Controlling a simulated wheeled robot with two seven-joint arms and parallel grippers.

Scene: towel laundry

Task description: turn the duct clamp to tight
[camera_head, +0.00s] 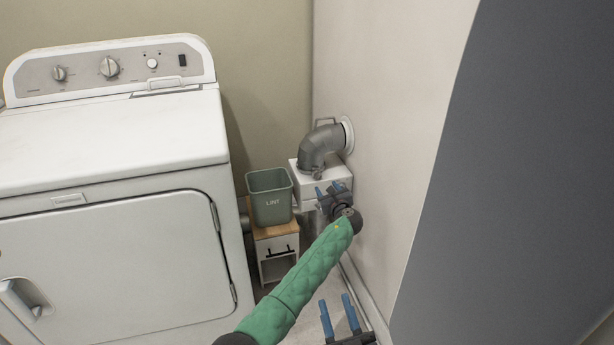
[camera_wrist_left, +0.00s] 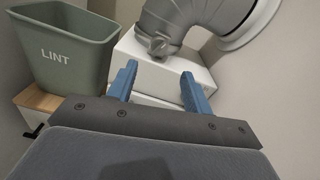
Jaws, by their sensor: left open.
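The grey duct elbow (camera_head: 318,146) runs from the round wall flange down to a white box. The duct clamp (camera_head: 317,171) appears as a small grey piece at the elbow's lower end; it also shows in the left wrist view (camera_wrist_left: 157,46). My left gripper (camera_head: 328,188) is open just in front of the box and below the clamp. In the left wrist view its blue fingers (camera_wrist_left: 158,75) stand apart, with the clamp beyond them and nothing between them. My right gripper (camera_head: 338,312) is low at the bottom, its blue fingers apart and empty.
A green lint bin (camera_head: 270,205) stands on a small wood-topped cabinet (camera_head: 276,236) left of the box. A white dryer (camera_head: 110,200) fills the left side. The wall (camera_head: 400,120) is close on the right, and a large dark grey panel (camera_head: 520,160) stands nearer.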

